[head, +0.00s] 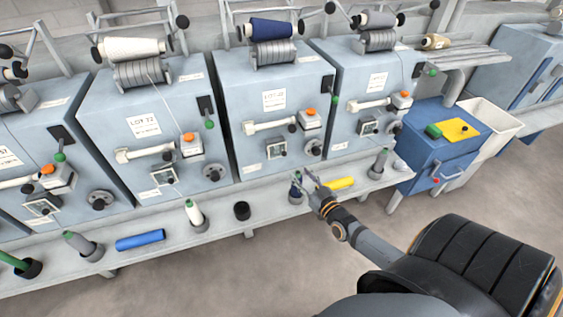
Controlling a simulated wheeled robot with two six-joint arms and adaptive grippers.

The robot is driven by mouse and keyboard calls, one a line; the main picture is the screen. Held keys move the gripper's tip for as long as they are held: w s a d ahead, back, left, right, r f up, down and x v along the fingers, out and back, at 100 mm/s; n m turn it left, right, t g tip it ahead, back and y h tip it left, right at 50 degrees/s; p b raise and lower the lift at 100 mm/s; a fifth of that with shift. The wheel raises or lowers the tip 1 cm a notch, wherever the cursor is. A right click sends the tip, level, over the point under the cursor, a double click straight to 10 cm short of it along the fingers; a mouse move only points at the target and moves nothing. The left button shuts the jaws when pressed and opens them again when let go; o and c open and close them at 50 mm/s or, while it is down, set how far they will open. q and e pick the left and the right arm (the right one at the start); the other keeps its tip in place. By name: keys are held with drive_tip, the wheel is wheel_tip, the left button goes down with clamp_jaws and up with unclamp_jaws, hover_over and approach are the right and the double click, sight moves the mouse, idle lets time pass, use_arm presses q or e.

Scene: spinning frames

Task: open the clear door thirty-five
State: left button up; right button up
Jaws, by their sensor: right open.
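I cannot make out a clear door or the number thirty-five in the head view. Several pale blue spinning units (105,105) stand in a row, with white number labels on their fronts; one label (143,124) seems to read LOT 32, the others are too small to read surely. My right gripper (307,182) is open and empty, over the grey ledge in front of the units, close beside a small dark blue bobbin (295,187). I cannot tell whether they touch. My left gripper is not in view.
The ledge (270,205) carries a yellow tube (340,183), a blue tube (140,240), a white bobbin (194,212) and a dark cup (242,211). A blue cabinet (425,160) with a handle and a white bin (490,125) stand at right. The floor in front is clear.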

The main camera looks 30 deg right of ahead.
drive_tip(key=b, duration=0.3)
approach(279, 153)
drive_tip(key=w, duration=0.4)
drive_tip(key=w+d+r+b, duration=0.1)
drive_tip(key=w, duration=0.1)
drive_tip(key=shift+r, duration=0.1)
clamp_jaws()
